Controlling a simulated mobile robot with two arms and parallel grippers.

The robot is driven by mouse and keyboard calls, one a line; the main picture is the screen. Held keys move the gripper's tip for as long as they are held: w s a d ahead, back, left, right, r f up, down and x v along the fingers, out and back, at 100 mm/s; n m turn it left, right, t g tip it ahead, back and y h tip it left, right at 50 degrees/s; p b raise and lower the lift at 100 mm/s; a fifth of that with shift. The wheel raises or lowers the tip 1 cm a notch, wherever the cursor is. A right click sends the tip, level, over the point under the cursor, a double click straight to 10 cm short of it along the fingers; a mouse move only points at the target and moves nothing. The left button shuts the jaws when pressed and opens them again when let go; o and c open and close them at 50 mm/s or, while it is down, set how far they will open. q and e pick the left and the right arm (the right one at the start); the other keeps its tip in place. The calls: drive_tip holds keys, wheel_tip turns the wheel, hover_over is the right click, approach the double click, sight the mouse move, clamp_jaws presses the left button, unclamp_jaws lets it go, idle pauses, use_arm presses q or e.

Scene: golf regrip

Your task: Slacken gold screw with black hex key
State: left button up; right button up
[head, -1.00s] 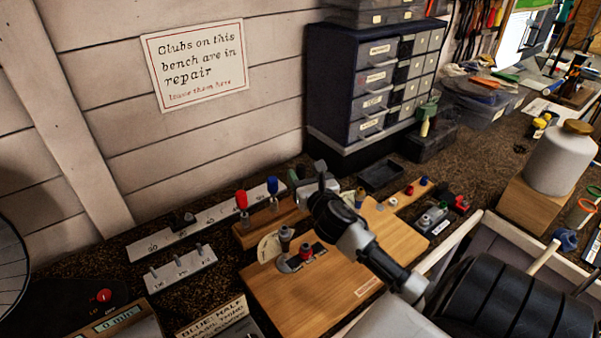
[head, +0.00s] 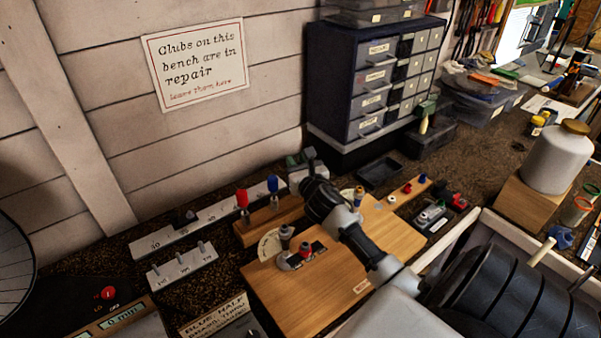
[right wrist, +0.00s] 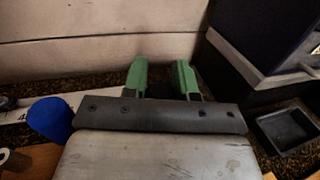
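My right gripper (head: 300,160) is near the wall, just right of a blue-handled tool (head: 272,185) standing in a wooden rack (head: 262,229). In the right wrist view its two green fingertips (right wrist: 163,80) stand apart with nothing seen between them; the blue handle (right wrist: 50,119) is to their left. A red-handled tool (head: 242,199) stands in the same rack. A small brass-coloured fitting (head: 359,194) stands at the back of the wooden board, and I cannot tell whether it is the gold screw. I cannot make out a black hex key; my right arm hides part of the rack and board. My left gripper is out of view.
The wooden board (head: 300,300) bears a dial with grey and red knobs. A drawer cabinet (head: 345,75) and a black tray (head: 380,172) stand behind it. A numbered rail (head: 160,239) and peg strip (head: 182,268) lie left. A white bottle (head: 556,160) stands right.

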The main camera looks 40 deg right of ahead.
drive_tip(key=shift+c, duration=1.4)
drive_tip(key=shift+r, duration=0.15)
